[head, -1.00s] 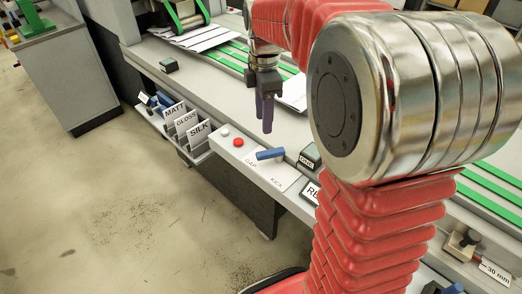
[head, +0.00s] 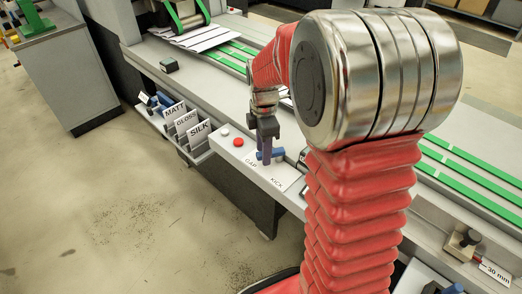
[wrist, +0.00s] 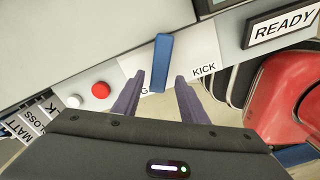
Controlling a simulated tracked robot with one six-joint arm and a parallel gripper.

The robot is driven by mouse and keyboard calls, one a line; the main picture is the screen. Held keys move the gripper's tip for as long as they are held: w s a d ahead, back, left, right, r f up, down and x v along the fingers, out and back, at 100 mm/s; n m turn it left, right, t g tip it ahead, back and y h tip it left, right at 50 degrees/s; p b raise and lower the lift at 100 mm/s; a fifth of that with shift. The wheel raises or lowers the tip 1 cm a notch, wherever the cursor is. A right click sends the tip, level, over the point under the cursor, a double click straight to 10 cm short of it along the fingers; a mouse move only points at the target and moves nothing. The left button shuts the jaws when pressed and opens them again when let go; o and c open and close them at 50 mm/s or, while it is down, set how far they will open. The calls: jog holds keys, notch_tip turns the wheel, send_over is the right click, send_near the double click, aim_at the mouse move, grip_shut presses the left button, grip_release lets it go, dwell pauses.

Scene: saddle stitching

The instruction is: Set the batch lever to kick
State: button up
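The batch lever is a blue bar (wrist: 162,60) on a pale panel (head: 262,174) at the machine's front edge. In the wrist view its near end covers part of the GAP label (wrist: 144,92), and the KICK label (wrist: 204,69) lies to its right. My gripper (wrist: 160,80) is open, with one purple finger on each side of the lever's near end. Gaps show between the lever and both fingers. In the head view my gripper (head: 266,160) points down at the lever (head: 277,153) and hides part of it.
A red button (wrist: 100,90) and a white button (wrist: 74,101) sit left of the lever. Paper slots labelled MATT, GLOSS and SILK (head: 199,130) stand further left. A READY sign (wrist: 284,25) is to the right. Floor is clear in front.

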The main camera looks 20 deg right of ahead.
jog(key=shift+f, duration=0.1)
jog(key=shift+c, duration=0.4)
grip_shut()
